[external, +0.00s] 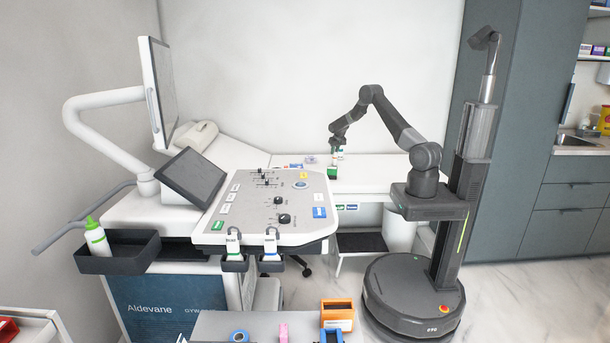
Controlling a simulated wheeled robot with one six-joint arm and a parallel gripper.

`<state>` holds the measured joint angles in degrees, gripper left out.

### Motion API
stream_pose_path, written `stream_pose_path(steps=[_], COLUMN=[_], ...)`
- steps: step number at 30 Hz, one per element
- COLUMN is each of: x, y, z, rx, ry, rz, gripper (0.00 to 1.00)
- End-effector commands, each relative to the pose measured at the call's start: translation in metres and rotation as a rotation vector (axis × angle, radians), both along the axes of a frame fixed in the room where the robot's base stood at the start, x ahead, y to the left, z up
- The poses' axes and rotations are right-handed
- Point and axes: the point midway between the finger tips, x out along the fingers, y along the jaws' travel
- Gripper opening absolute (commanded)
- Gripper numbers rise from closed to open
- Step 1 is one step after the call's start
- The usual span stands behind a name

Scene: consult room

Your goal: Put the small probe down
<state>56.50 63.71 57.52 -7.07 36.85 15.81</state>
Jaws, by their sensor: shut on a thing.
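My gripper (338,145) is at the end of the arm, above the white surface behind the console's right side. It is shut on a small, pale thing, which I take to be the small probe (340,154); it is tiny here and partly hidden by the fingers. A dark green block (332,173) shows just below it; I cannot tell whether the two touch. Two white-bodied probes, one with a green band (233,243) and one with a blue band (270,243), stand in holders at the console's front edge.
The console panel (259,228) and tilted screen (190,178) stand left of my arm. Small items, including a clear round one (311,160), lie on the white surface (375,184).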

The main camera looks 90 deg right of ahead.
Motion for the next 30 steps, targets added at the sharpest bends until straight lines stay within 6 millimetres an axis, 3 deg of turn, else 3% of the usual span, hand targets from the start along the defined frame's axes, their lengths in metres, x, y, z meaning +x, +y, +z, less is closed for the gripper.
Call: stream_pose_path(steps=[7, 8, 11, 23, 30], x=[0.0, 0.0, 0.0, 0.0, -0.005], y=[0.0, 0.0, 0.0, 0.0, 0.013], z=[-0.004, -0.003, -0.002, 0.004, 0.037], rx=[-0.001, 0.0, 0.0, -0.001, -0.002], ry=[0.0, 0.0, 0.0, 0.0, -0.002], rz=[0.0, 0.0, 0.0, 0.0, -0.001], gripper=[0.04, 0.26, 0.44, 0.44, 0.44])
